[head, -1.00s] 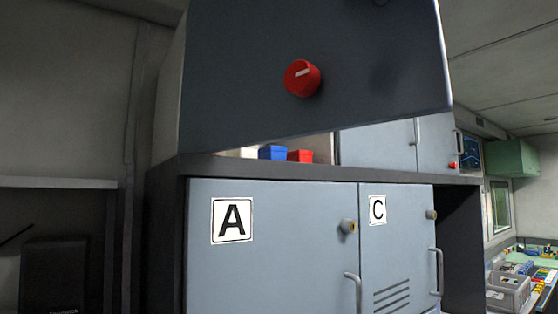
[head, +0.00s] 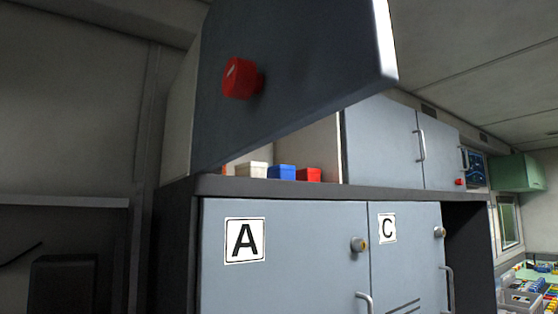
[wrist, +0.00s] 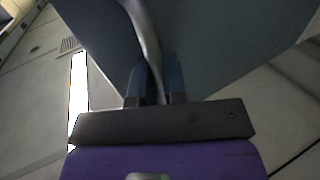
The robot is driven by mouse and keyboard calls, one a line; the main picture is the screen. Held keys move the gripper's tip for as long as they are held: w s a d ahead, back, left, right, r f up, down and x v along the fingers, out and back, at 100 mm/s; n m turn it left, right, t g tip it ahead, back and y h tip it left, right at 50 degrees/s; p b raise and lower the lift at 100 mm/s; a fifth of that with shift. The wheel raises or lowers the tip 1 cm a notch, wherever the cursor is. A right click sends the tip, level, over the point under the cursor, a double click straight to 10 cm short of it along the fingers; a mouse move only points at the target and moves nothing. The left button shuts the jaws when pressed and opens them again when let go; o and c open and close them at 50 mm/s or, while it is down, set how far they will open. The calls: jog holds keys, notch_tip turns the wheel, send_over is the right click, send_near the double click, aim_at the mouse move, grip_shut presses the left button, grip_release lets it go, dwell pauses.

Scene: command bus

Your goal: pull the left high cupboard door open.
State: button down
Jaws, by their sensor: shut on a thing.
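The left high cupboard door (head: 300,70) is blue-grey with a red knob (head: 239,78). It stands swung well out from its cupboard, and its top runs out of the head view. The open cupboard shows a few small boxes inside. In the wrist view, my gripper (wrist: 156,86) is shut on the door's grey bar handle (wrist: 147,40), one finger on each side of it. The door's face (wrist: 220,40) fills the area behind the fingers. My gripper does not show in the head view.
White, blue (head: 281,172) and red boxes sit on the cupboard floor. The neighbouring high door (head: 380,140) is shut. Below are shut lockers marked A (head: 285,280) and C (head: 410,260). A green box (head: 520,173) hangs at the far right.

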jog(key=c, duration=1.2)
grip_release()
jog(key=v, duration=1)
jog(key=shift+s+a, duration=0.2)
jog(key=shift+s, duration=0.1)
